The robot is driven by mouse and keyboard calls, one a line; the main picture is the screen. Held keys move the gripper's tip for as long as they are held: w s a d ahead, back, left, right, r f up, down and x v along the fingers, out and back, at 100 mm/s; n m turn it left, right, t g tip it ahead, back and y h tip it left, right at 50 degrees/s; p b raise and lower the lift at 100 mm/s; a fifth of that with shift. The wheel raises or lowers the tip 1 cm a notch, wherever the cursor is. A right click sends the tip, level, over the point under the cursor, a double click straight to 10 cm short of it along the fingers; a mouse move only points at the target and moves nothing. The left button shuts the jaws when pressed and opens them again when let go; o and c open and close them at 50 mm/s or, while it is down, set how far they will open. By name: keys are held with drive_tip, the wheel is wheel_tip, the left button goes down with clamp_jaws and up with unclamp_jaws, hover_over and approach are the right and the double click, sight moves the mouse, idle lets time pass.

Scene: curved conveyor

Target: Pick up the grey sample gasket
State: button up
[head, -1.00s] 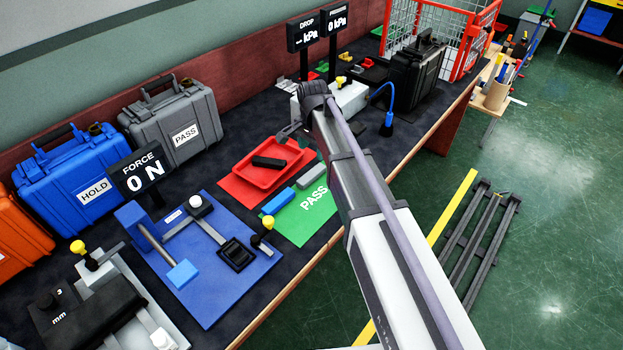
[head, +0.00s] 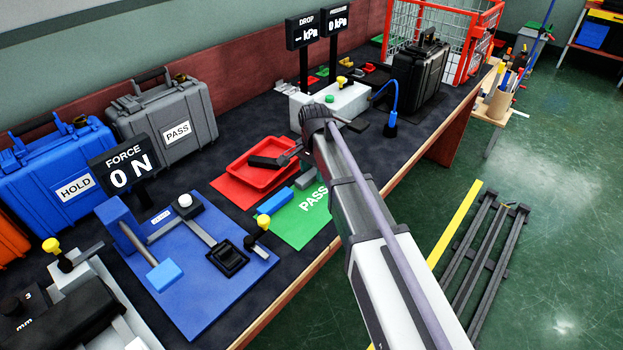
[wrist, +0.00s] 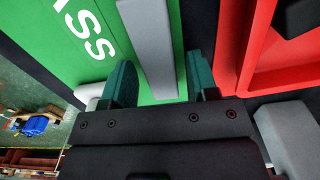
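The grey sample gasket looks like a plain grey bar (head: 307,179) on the green PASS mat (head: 291,230), by the red tray, partly hidden by my arm in the head view. In the wrist view the grey bar (wrist: 150,45) runs lengthwise from the top edge toward my gripper (wrist: 163,82). My gripper is open, with its two dark teal fingers apart.
A blue bar (head: 275,201) lies left of the grey one. The red tray (head: 237,173) holds a black bar (head: 268,161). A blue fixture board (head: 200,300) stands in front, and a white test box (head: 350,100) with a blue hose (head: 392,100) behind.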

drive_tip(key=c, duration=0.8)
